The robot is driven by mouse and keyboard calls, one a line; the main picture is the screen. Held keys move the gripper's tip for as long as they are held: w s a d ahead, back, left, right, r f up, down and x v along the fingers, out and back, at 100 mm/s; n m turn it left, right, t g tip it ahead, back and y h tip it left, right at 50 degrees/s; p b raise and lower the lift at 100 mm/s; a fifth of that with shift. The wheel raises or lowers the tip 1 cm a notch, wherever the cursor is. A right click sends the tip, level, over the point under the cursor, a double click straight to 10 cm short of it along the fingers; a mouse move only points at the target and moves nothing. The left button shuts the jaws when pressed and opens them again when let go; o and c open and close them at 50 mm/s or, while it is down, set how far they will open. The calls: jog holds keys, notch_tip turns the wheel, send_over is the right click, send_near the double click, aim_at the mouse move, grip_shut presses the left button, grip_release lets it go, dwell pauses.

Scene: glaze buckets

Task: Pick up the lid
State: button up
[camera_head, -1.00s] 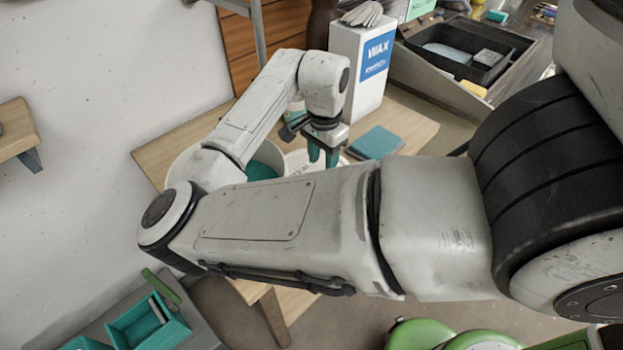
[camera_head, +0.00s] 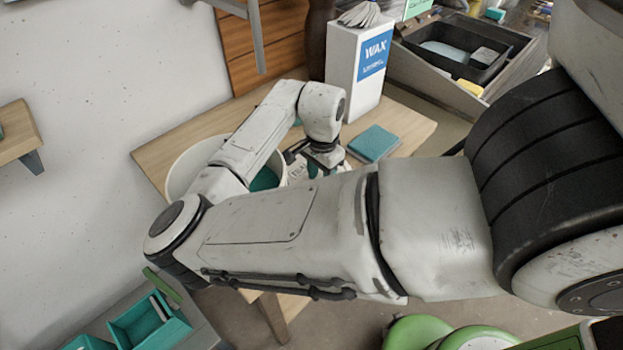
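A pale, round-edged piece with dark lettering, which looks like the lid (camera_head: 296,172), lies on the wooden table. Only a small strip of it shows between the bucket and my gripper; my arm hides the rest. My gripper (camera_head: 325,170) points down at its right side, low over the table. A white bucket (camera_head: 183,172) with teal glaze (camera_head: 265,180) inside stands to the left, partly covered by my arm.
A white WAX box (camera_head: 344,75) stands at the table's back. A teal flat block (camera_head: 374,143) lies right of my gripper. The wooden table (camera_head: 410,128) is bare at its right end. A dark bin (camera_head: 470,45) stands beyond. Teal trays (camera_head: 150,320) sit lower left.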

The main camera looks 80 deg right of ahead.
jog(key=shift+f, duration=0.2)
dwell(0.3)
jog(key=shift+c, duration=0.3)
grip_shut()
